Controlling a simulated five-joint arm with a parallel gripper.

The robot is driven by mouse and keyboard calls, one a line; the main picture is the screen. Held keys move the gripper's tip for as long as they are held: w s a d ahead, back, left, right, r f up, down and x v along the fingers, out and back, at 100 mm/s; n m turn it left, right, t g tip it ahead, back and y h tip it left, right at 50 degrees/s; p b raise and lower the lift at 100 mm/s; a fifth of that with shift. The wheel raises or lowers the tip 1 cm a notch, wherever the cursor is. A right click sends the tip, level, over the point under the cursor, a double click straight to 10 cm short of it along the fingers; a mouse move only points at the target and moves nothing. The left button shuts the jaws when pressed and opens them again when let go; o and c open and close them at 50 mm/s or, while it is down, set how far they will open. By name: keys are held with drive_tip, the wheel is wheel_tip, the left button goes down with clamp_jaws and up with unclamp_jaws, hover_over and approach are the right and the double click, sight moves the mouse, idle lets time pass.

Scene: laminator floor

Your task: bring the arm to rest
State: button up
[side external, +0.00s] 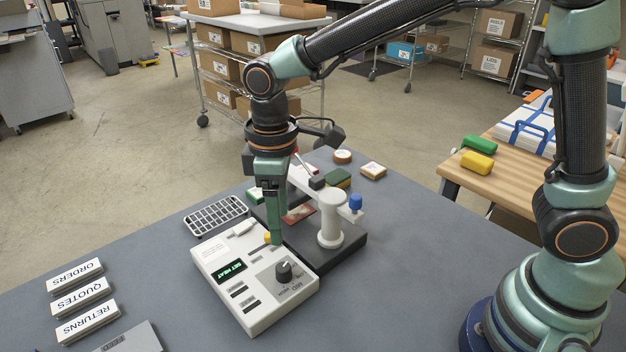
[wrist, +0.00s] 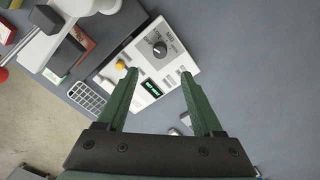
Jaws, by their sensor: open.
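My gripper (wrist: 158,92) points down, its two green fingers spread apart with nothing between them in the wrist view. In the side external view my gripper (side external: 275,238) hangs over the back part of a white control box (side external: 240,305). Whether the fingertips touch the box I cannot tell. The box has a black knob (side external: 284,271), a yellow button (side external: 268,237) beside the fingertips and a lit green display (side external: 230,271). The box also shows in the wrist view (wrist: 182,68), beyond the fingers.
A press with a dark base (side external: 345,250) and white post (side external: 331,215) stands right of the box. A wire rack (side external: 215,216) lies behind it. Labelled blocks (side external: 80,295) lie at the left. Small blocks (side external: 373,170) lie at the back. The right front of the grey table is clear.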

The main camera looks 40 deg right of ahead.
drive_tip(key=shift+r, duration=0.1)
drive_tip(key=s+d+r+m+t, duration=0.2)
drive_tip(key=s+d+r+m, duration=0.1)
drive_tip(key=d, duration=0.6)
drive_tip(key=s+d+r+m+t, duration=0.3)
drive_tip(key=s+d+r+m, duration=0.1)
drive_tip(key=d, duration=0.6)
drive_tip(key=shift+s+d+r+m+t, duration=0.15)
drive_tip(key=shift+d+r+m+t, duration=0.15)
drive_tip(key=shift+r+m, duration=0.6)
